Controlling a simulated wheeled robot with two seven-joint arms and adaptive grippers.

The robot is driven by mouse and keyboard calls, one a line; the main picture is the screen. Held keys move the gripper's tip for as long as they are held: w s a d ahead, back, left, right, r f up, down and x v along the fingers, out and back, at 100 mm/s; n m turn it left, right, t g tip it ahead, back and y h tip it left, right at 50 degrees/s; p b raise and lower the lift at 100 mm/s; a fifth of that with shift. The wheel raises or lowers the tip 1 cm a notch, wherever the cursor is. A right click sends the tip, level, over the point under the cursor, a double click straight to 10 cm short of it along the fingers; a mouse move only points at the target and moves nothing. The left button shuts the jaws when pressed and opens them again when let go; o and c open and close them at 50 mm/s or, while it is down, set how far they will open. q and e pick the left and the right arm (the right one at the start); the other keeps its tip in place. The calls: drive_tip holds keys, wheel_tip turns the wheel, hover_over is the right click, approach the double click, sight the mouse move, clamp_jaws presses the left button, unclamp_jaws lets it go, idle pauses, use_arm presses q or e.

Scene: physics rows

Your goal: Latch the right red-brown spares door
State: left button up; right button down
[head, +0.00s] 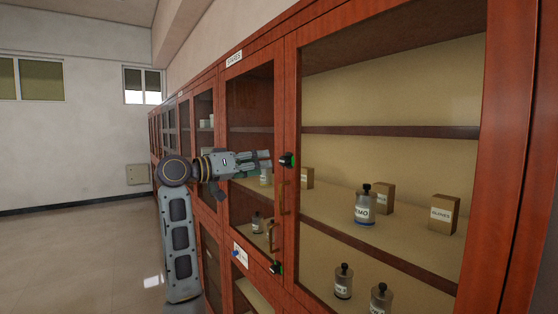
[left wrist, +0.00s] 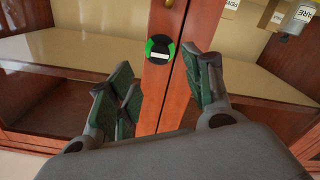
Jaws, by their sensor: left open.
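The right red-brown spares door (head: 291,100) has a large glass pane and looks about flush with its frame, but I cannot tell whether it is fully closed. A round black-and-green latch knob (head: 287,160) sits on the upright where the two doors meet. In the left wrist view the latch knob (left wrist: 160,50) shows a white bar lying nearly level across its dark face. My left gripper (head: 267,160) is open and empty, its fingers pointing at the knob. In the left wrist view the fingertips (left wrist: 163,75) stand either side of it, seemingly short of touching. My right gripper is out of view.
A "SPARES" label (head: 234,59) is above the left glass door. Brass handles (head: 281,198) and a second, lower latch (head: 276,267) are below the knob. Bottles (head: 365,207) and boxes (head: 444,212) stand on shelves behind the glass. The floor (head: 85,260) at left is clear.

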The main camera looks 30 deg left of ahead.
sight(282, 161)
use_arm(q)
drive_tip(key=shift+p+x, duration=0.85)
drive_tip(key=shift+x, duration=3.05)
drive_tip(key=c, duration=1.1)
drive_tip(key=shift+o, duration=0.2)
